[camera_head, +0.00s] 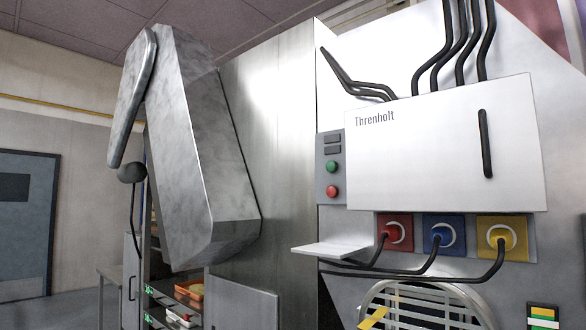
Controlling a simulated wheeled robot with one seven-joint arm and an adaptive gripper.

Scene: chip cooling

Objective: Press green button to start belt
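The green button (332,167) is a round button on a narrow grey control panel (329,145). The panel is fixed to the left edge of a white cabinet marked "Threnholt" (440,150). A red button (332,191) sits directly below the green one. Nothing covers either button. My gripper is not in this view, so its position and state do not show.
A pale flat plate (330,248) juts out below the panel. Red, blue and yellow sockets (444,232) with black cables are to its right, above a round grille (415,305). A large metal housing (195,150) with a lever stands at left, above shelves holding trays.

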